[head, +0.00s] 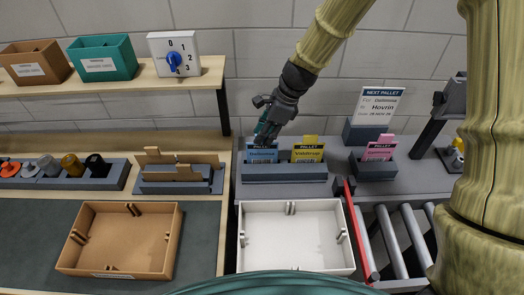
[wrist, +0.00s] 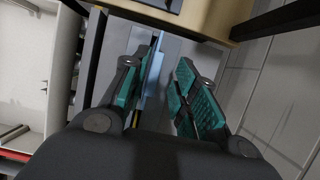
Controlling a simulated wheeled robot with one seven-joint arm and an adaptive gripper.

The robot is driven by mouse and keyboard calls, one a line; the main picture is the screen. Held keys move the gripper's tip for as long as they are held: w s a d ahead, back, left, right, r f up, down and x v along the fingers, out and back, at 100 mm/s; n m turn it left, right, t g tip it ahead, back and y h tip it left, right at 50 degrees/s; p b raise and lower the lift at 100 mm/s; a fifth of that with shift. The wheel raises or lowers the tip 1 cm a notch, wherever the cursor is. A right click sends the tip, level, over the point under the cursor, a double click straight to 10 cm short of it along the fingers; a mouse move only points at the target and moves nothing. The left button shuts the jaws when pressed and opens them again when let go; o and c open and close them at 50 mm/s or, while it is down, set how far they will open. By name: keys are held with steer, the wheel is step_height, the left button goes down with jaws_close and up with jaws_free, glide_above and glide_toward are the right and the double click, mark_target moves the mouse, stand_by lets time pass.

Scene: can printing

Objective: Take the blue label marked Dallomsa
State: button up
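The blue label (head: 262,154), marked Dallomsa, stands upright in the left part of a dark grey holder (head: 285,175) on the grey bench. My gripper (head: 265,134) is over the top of this label, pointing down. In the wrist view my gripper (wrist: 160,88) is open, with teal pads. The blue label (wrist: 153,72) shows edge-on between the fingers, close to the left one and clear of the right one. Whether the left pad touches it I cannot tell.
A yellow label (head: 307,152) stands in the same holder, right beside the blue one. A pink label (head: 379,150) stands in another holder. A sign (head: 379,106) reads "Next pallet, Dallomsa, Hovrin". A white tray (head: 290,262) and a roller track (head: 392,243) are in front.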

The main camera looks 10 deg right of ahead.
mark_target(257, 148)
steer(key=shift+s+r, duration=0.1)
steer(key=shift+s, duration=0.3)
steer(key=p+x, duration=0.2)
steer(key=x, duration=0.1)
steer(key=shift+a, duration=0.3)
steer(key=shift+f, duration=0.25)
steer(key=shift+s+a+f+p, duration=0.2)
steer(key=shift+f+p, duration=0.1)
steer(key=shift+w+a+f, duration=0.15)
steer(key=shift+f, duration=0.15)
jaws_close()
